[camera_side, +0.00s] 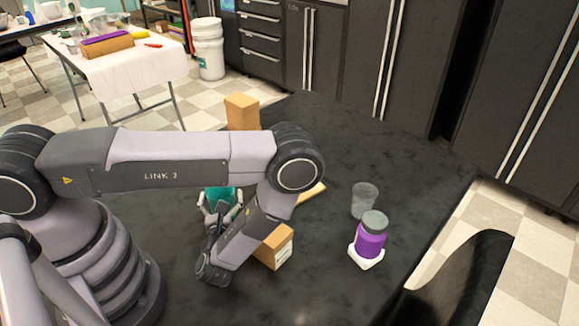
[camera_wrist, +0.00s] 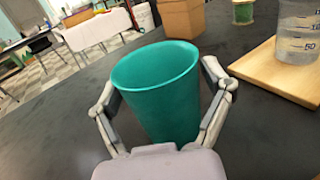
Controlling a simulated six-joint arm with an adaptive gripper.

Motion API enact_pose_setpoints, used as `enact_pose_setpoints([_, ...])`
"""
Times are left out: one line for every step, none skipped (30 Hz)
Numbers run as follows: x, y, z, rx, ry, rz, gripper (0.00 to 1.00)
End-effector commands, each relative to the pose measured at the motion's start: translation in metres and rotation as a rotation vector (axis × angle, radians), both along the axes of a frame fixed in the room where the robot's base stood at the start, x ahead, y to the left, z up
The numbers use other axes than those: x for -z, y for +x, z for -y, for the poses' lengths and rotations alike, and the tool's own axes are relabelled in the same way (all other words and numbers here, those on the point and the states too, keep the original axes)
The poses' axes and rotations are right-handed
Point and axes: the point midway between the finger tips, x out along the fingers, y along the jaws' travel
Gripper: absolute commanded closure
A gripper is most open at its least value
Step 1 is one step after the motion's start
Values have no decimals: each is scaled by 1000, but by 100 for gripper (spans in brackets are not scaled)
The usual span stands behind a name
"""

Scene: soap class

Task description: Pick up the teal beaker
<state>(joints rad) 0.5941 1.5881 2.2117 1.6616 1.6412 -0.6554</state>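The teal beaker (camera_side: 221,194) is partly hidden behind my arm in the side view. In the wrist view the teal beaker (camera_wrist: 160,95) is large and central, with its open rim upward and its base hidden. My gripper (camera_side: 221,205) is at the beaker, one finger on each side of it. In the wrist view the fingers of my gripper (camera_wrist: 160,85) are spread around the beaker, with a narrow dark gap showing at the right finger. Whether the beaker's base touches the table is hidden.
A cardboard box (camera_side: 273,247) stands close to the right of my gripper, and a taller one (camera_side: 242,112) stands behind. A wooden board (camera_wrist: 262,68) shows in the wrist view.

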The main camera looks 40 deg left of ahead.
Motion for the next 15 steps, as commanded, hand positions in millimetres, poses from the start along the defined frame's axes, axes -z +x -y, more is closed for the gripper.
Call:
enact_pose_setpoints([0,0,0,0,0,0,33])
enact_pose_setpoints([0,0,0,0,0,0,37])
enact_pose_setpoints([0,0,0,0,0,0,42])
enact_pose_setpoints([0,0,0,0,0,0,46])
enact_pose_setpoints([0,0,0,0,0,0,50])
enact_pose_setpoints([0,0,0,0,0,0,55])
enact_pose_setpoints([0,0,0,0,0,0,59])
enact_pose_setpoints([0,0,0,0,0,0,63])
enact_pose_setpoints([0,0,0,0,0,0,64])
enact_pose_setpoints([0,0,0,0,0,0,64])
enact_pose_setpoints([0,0,0,0,0,0,64])
enact_pose_setpoints([0,0,0,0,0,0,64])
enact_pose_setpoints([0,0,0,0,0,0,64])
enact_pose_setpoints([0,0,0,0,0,0,64])
enact_pose_setpoints([-1,0,0,0,0,0,64])
